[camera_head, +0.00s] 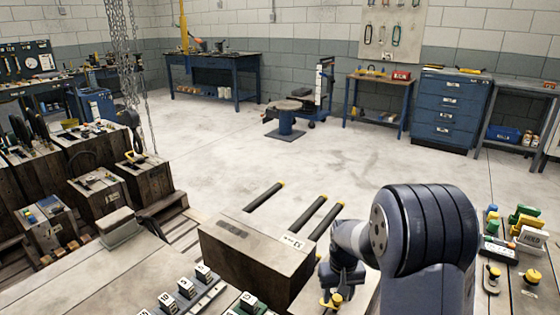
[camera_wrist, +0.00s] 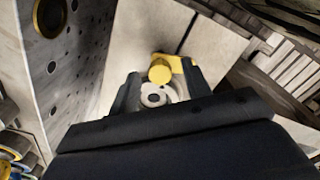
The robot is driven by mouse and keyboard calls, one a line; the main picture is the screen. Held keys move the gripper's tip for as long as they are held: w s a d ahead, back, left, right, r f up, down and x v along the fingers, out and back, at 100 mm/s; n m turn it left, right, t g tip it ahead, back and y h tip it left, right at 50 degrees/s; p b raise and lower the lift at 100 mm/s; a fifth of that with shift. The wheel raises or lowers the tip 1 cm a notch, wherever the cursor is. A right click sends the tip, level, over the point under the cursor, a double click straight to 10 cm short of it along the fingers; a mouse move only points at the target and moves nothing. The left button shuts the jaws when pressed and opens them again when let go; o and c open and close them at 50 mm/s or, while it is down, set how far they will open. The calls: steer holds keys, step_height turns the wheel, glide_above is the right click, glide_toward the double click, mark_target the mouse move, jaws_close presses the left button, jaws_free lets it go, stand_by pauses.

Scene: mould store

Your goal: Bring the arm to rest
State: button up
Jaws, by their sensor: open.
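My arm reaches down at the lower right of the head view. My gripper (camera_head: 338,288) hangs low over a pale block, partly hidden by the arm. In the wrist view my gripper (camera_wrist: 162,88) is open, with one dark finger on each side of a small yellow-topped fitting (camera_wrist: 160,72) with a grey ring. The fitting also shows as a yellow bit below the gripper in the head view (camera_head: 334,300). It appears between or just beyond the fingertips; I cannot tell whether they touch it.
A large block (camera_head: 250,250) stands just left of the arm. Numbered tags (camera_head: 186,288) sit at the bottom edge. Yellow and green pieces (camera_head: 525,215) lie on a surface at right. Chains (camera_head: 125,50) hang at left. The middle floor (camera_head: 340,160) is clear.

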steer(key=m+b, duration=0.1)
steer(key=m, duration=0.2)
steer(key=shift+f, duration=0.1)
steer(key=shift+r+m, duration=0.3)
steer(key=shift+r, duration=0.95)
steer(key=shift+f, duration=0.1)
